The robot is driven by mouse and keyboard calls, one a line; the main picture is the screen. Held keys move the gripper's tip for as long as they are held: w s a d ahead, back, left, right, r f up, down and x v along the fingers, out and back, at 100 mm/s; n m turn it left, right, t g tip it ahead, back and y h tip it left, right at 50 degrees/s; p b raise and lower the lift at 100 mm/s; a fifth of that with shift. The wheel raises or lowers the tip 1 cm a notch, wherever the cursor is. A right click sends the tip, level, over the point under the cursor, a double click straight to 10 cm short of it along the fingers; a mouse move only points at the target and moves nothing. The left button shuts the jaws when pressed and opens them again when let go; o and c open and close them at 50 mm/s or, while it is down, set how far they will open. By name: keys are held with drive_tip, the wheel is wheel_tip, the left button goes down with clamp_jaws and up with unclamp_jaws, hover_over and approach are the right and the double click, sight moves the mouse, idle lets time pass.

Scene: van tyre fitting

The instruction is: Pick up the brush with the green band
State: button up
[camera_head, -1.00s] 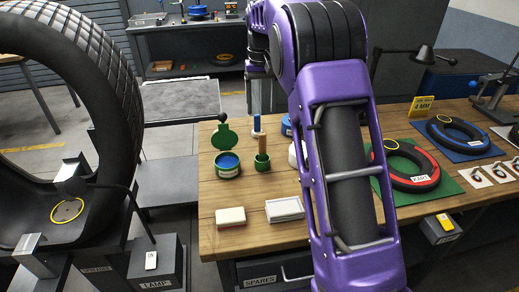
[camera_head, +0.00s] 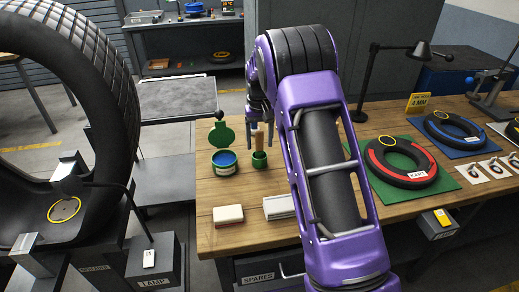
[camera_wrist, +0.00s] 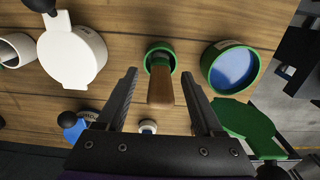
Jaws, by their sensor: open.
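A brush with a wooden handle (camera_head: 259,141) stands upright in a small green cup (camera_head: 260,160) on the workbench. In the wrist view, its handle (camera_wrist: 161,88) points toward the camera, with the green cup's rim (camera_wrist: 152,51) around its base. The bristles and any band on the brush are hidden. My gripper (camera_wrist: 160,74) is open, with one finger on each side of the handle and gaps showing between them. In the head view, my gripper (camera_head: 260,136) is over the cup from above, partly hidden by my arm.
A green tin of blue paste (camera_head: 224,162) with its lid raised stands left of the cup. A white lidded pot (camera_wrist: 72,50) stands on the other side. A red-and-white block (camera_head: 228,214) and a white tray (camera_head: 278,207) lie near the front edge. Tyres (camera_head: 402,162) lie at right.

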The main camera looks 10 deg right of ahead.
drive_tip(key=shift+f, duration=0.75)
clamp_jaws()
drive_tip(key=shift+r, duration=0.15)
wheel_tip(320, 180, up, 10)
drive_tip(key=shift+f, duration=0.1)
